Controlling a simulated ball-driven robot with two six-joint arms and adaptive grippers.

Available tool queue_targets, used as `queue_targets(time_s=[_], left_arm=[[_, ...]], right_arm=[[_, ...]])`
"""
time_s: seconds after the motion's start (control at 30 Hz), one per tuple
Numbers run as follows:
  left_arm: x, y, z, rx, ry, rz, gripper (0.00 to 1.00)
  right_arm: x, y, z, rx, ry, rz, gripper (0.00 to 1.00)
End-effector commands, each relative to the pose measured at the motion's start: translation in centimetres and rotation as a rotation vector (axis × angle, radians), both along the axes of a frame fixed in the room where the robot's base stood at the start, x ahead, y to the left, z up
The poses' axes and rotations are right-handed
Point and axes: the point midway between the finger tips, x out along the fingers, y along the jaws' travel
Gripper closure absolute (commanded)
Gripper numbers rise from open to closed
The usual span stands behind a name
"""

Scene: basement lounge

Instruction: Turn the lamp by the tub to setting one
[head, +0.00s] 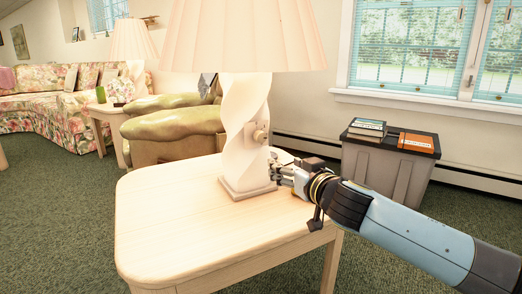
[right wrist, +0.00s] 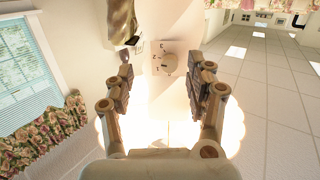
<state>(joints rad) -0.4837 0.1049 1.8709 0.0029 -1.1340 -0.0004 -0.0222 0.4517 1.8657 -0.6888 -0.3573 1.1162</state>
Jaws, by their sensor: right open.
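The lamp (head: 240,115) by the tub has a white twisted base and a pleated shade. It stands upright on a pale wooden table (head: 165,225). A round knob (head: 261,134) sits on the base's right side. In the right wrist view the knob (right wrist: 169,64) is on a small plate with number marks; I cannot tell which mark it points to. My right gripper (head: 279,172) is beside the lamp's foot, below the knob. Its open fingers (right wrist: 162,84) show on either side of the lamp in the wrist view, apart from the knob. My left gripper is not in view.
The grey tub (head: 385,172) stands behind the table at right, with books (head: 368,128) and an orange book (head: 415,142) on its lid. A green armchair (head: 175,120) is behind the lamp. Another lamp (head: 132,42) stands farther back. The table's front is clear.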

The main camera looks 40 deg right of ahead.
Motion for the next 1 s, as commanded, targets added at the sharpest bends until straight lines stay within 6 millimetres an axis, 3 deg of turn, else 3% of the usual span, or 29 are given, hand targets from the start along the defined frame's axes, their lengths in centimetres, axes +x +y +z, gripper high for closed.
queue_targets(time_s=[0.13, 0.27, 0.7, 1.0], left_arm=[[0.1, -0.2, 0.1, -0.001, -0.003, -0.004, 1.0], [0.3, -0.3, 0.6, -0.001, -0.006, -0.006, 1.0], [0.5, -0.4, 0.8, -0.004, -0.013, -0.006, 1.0], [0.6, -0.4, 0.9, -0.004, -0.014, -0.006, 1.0]], right_arm=[[0.9, 0.9, 2.8, -0.018, -0.085, 0.029, 0.45], [2.0, 1.0, 3.8, -0.016, -0.105, 0.032, 0.45], [9.9, -0.3, 3.8, -0.016, -0.104, 0.033, 0.45], [11.6, -0.6, 3.8, -0.018, -0.102, 0.034, 0.45]])
